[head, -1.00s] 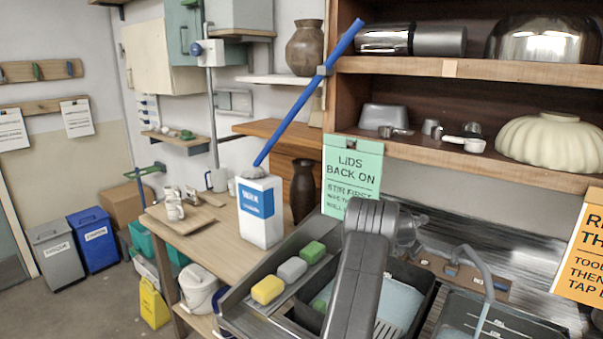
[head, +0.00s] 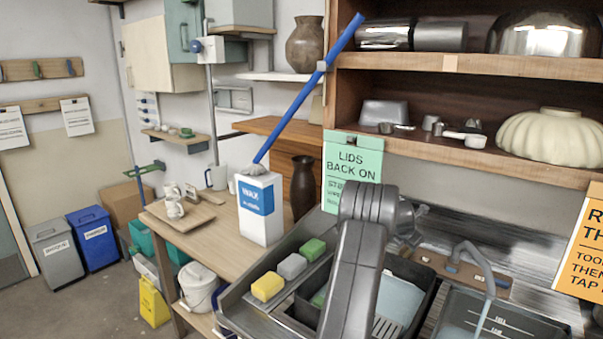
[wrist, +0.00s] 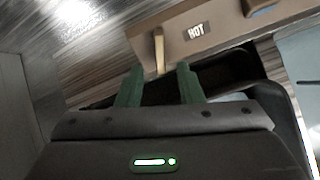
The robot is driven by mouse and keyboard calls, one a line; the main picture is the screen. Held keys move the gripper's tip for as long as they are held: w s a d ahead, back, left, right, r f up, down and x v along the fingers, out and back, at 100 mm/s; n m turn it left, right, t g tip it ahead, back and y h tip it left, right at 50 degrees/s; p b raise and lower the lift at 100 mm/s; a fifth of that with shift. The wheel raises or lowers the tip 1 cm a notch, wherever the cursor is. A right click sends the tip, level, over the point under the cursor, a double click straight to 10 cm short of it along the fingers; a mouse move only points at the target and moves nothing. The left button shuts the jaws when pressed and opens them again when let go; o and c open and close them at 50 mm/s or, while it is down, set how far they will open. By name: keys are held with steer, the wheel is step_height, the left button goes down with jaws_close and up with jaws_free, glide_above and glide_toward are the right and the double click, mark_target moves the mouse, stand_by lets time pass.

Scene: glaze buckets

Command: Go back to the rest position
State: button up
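My gripper (wrist: 158,77) shows in the wrist view with its two green fingers apart and nothing between them. Just beyond the fingertips are a brown strip (wrist: 225,33) with a "HOT" label and a short tan lever (wrist: 159,49). I cannot tell whether the fingers touch anything. In the head view my grey arm (head: 362,245) stands bent over the sink area, and its links hide the gripper.
A dark basin (head: 305,312) and a water-filled basin (head: 490,320) lie around my arm. Sponges (head: 292,266) line the left ledge. A white wax carton (head: 260,208) with a brush stands on the wooden bench (head: 190,235). A green sign (head: 352,165) hangs close behind my arm.

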mark_target(409, 251)
steer(key=b+v, duration=0.2)
steer(key=v, duration=0.7)
steer(key=p+x, duration=0.4)
steer(key=x, duration=1)
steer(key=shift+w+f+m+b, duration=0.1)
steer(key=shift+f+m+b, duration=0.1)
steer(key=shift+m+b, duration=0.15)
steer(key=shift+r+m+b, duration=0.1)
steer(key=shift+m+b, duration=0.35)
steer(key=shift+m, duration=0.4)
steer(key=m+b, duration=0.1)
steer(key=m, duration=0.2)
steer(key=shift+m+b, duration=0.7)
steer(key=shift+m, duration=1.4)
steer(key=shift+r, duration=0.1)
